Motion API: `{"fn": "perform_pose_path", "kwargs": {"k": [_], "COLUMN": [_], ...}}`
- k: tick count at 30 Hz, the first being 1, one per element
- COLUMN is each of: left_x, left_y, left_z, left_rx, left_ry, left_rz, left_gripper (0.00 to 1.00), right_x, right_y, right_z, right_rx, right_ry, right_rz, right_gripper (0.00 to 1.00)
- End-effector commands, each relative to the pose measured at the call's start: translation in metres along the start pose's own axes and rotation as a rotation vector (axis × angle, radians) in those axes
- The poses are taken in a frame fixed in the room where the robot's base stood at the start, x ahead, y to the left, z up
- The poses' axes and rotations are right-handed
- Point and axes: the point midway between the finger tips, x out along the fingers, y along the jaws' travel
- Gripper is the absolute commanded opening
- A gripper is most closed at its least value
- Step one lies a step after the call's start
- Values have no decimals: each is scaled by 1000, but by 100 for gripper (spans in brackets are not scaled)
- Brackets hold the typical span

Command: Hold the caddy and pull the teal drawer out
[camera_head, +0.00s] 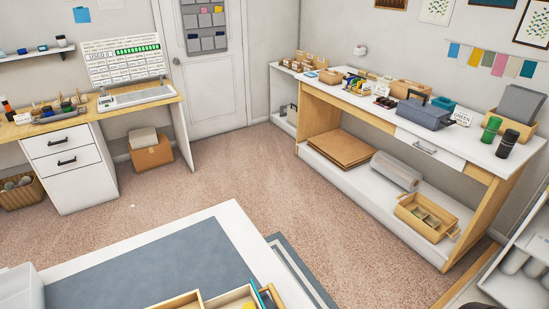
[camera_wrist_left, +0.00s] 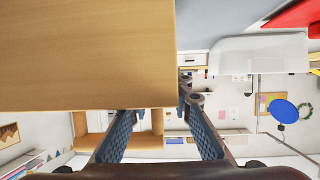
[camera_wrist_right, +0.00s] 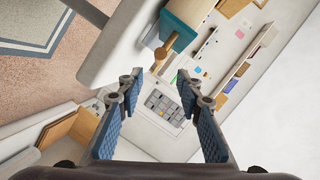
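The light-wood caddy (camera_head: 189,299) shows only its top edge at the bottom of the head view, with yellow and teal bits inside. In the left wrist view its plain wooden face (camera_wrist_left: 85,55) fills the upper left. My left gripper (camera_wrist_left: 160,113) is open at its corner; the face hides one fingertip, and I cannot tell whether they touch. In the right wrist view the teal drawer front (camera_wrist_right: 180,32) has a wooden knob (camera_wrist_right: 160,56). My right gripper (camera_wrist_right: 158,78) is open and empty, with the knob beyond its fingertips. Neither gripper shows in the head view.
The caddy stands on a white table (camera_head: 235,222) with a grey mat (camera_head: 150,270); the mat is bare behind the caddy. A white bin (camera_head: 20,290) stands at the table's left. A side bench (camera_head: 385,115) and a desk (camera_head: 85,110) stand across open carpet.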

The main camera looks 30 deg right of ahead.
Motion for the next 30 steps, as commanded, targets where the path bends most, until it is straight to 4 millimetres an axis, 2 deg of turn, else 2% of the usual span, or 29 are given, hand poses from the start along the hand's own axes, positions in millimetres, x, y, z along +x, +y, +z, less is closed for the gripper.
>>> {"fn": "perform_pose_path", "kwargs": {"k": [1,4,13,17,20,30], "left_x": [0,0,-1,-9,-23,-88], "left_y": [0,0,1,1,1,-1], "left_z": [9,8,8,9,8,4], "left_rx": [2,3,4,3,3,0], "left_ry": [-17,-16,-15,-15,-14,-6], "left_rz": [-3,-2,0,0,0,-1], "left_gripper": [29,38,38,38,38,38], "right_x": [0,0,0,0,0,0], "right_y": [0,0,1,0,0,0], "right_z": [0,0,0,0,0,0], "right_rx": [0,0,0,0,0,0], "right_ry": [0,0,0,0,0,0], "right_rz": [0,0,0,0,0,0], "right_gripper": [33,33,33,33,33,33]}}
